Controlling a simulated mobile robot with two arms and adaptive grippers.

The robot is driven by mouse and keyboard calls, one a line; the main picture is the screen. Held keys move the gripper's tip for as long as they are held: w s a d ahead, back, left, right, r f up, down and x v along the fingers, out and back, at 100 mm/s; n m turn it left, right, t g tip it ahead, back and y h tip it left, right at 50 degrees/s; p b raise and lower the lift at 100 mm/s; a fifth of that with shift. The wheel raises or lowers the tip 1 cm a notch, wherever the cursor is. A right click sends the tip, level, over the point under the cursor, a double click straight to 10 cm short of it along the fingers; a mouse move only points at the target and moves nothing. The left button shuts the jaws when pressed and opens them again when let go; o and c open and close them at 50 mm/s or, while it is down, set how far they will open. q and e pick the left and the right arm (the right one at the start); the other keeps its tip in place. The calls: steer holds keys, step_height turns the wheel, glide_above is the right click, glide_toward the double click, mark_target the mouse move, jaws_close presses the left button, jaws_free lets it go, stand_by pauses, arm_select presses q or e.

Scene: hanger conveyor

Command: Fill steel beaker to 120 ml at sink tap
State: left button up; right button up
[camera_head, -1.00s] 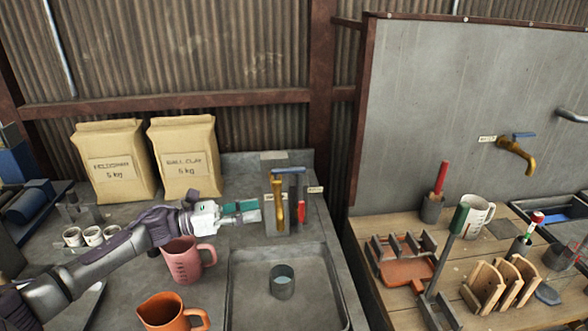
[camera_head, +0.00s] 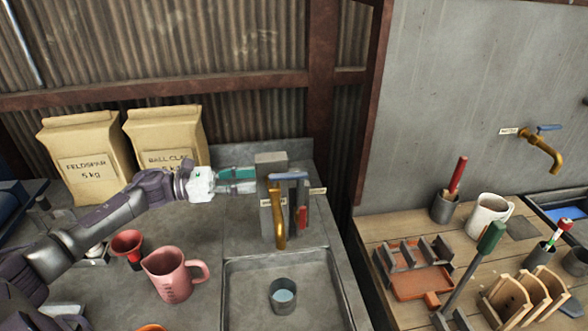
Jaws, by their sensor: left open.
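The steel beaker (camera_head: 284,308) stands upright in the sink basin (camera_head: 237,290), with pale blue water visible inside; I cannot read its level. The brass tap (camera_head: 279,228) rises behind it, its spout pointing down toward the beaker. A blue lever (camera_head: 290,176) sits on top of the tap. I see no clear stream of water. My left gripper (camera_head: 250,180) is open, its teal-padded fingers pointing right just left of the tap post, near lever height. I see nothing held in it. My right gripper is not in view.
A pink jug (camera_head: 172,274) and red funnel (camera_head: 127,243) stand left of the sink. Paper sacks (camera_head: 85,155) stand at the back left.

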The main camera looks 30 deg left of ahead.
mark_target(295, 173)
arm_select(q)
steer(key=p+x, duration=0.1)
steer(key=x, duration=0.3)
steer(key=r+p+x, duration=0.1)
steer(key=x, duration=0.1)
steer(key=shift+d+p, duration=0.1)
steer(key=shift+p, duration=0.25)
steer(key=x, duration=0.1)
steer(key=p+x, duration=0.2)
steer(key=x, duration=0.1)
steer(key=shift+w+f, duration=0.15)
steer(key=shift+f, duration=0.15)
steer(key=shift+w+d, duration=0.3)
steer(key=shift+d, duration=0.2)
steer(key=shift+f, duration=0.15)
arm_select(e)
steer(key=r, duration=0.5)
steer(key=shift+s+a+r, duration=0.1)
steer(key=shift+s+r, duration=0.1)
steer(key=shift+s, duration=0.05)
arm_select(q)
steer(key=shift+c, duration=0.4)
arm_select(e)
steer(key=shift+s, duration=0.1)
arm_select(q)
jaws_close()
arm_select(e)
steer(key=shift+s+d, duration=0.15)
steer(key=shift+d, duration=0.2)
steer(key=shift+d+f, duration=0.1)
